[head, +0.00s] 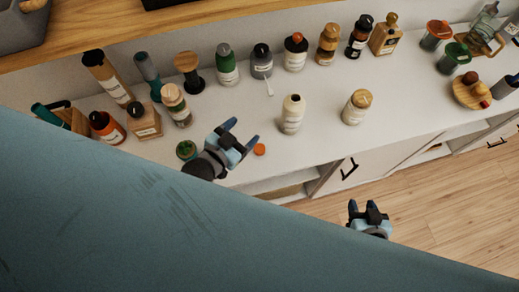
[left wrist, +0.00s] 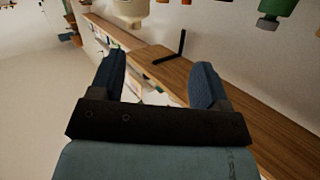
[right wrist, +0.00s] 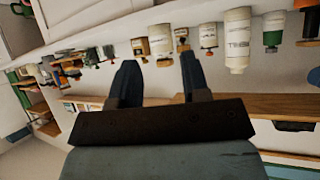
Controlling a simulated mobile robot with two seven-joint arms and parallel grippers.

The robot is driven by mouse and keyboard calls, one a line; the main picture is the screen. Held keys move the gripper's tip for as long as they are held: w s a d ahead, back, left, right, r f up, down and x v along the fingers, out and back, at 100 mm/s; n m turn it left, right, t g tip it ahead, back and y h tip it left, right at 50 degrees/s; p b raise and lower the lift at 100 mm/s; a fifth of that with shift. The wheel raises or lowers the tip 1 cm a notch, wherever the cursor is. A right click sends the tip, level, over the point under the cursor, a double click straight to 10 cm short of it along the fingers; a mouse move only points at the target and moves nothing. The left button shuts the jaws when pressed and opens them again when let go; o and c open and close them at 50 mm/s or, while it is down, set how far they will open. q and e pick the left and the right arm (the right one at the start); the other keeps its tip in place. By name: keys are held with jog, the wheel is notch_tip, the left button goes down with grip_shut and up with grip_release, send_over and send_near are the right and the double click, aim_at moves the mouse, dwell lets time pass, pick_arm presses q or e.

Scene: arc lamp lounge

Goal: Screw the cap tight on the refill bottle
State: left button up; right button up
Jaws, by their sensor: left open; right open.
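A cream bottle with an open, capless neck (head: 292,115) stands upright on the white counter. A small orange disc (head: 259,149), which looks like a cap, lies on the counter in front of it to the left. My left gripper (head: 242,133) is open and empty, just left of the disc and apart from the bottle. In the left wrist view its fingers (left wrist: 158,70) are spread with nothing between them. My right gripper (head: 362,208) is open and empty, in front of the counter's edge; its spread fingers show in the right wrist view (right wrist: 157,65).
A bottle with a wooden cap (head: 355,107) stands right of the open bottle. A green-topped jar (head: 186,150) is beside my left gripper. A wooden shelf (head: 240,18) runs above. The counter's front middle is clear.

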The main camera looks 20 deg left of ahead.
pick_arm(q)
jog(key=w+d+r+m+t+h+b, duration=0.25)
jog(key=w+d+r+m+h, duration=0.25)
jog(key=d+r+m+h, duration=0.45)
jog(key=s+d+r+m+g+h+b, duration=0.2)
jog(key=s+d+m+g+h, duration=0.15)
jog(key=m+g, duration=0.65)
jog(key=s+d+r+m+g+h+b, duration=0.25)
jog(key=s+d+m+g, duration=0.25)
jog(key=m+g, duration=0.45)
jog(key=a+f+m+g+y+b, duration=0.2)
jog(key=a+f+m+y+b, duration=0.25)
jog(key=f+y, duration=0.75)
jog(key=w+a+f+t+y+b, duration=0.1)
jog(key=w+a+f+t+y, duration=0.1)
jog(key=w+a+t+y, duration=0.2)
jog(key=w+a+y, duration=0.3)
jog(key=a+y, duration=0.1)
jog(key=a, duration=0.1)
jog(key=shift+a, duration=0.15)
pick_arm(e)
notch_tip(320, 180, down, 12)
jog(key=a, duration=0.1)
jog(key=shift+w+f, duration=0.15)
jog(key=shift+w, duration=0.3)
pick_arm(q)
jog(key=shift+w+n+y, duration=0.1)
jog(key=shift+n+y, duration=0.15)
pick_arm(e)
jog(key=shift+a, duration=0.1)
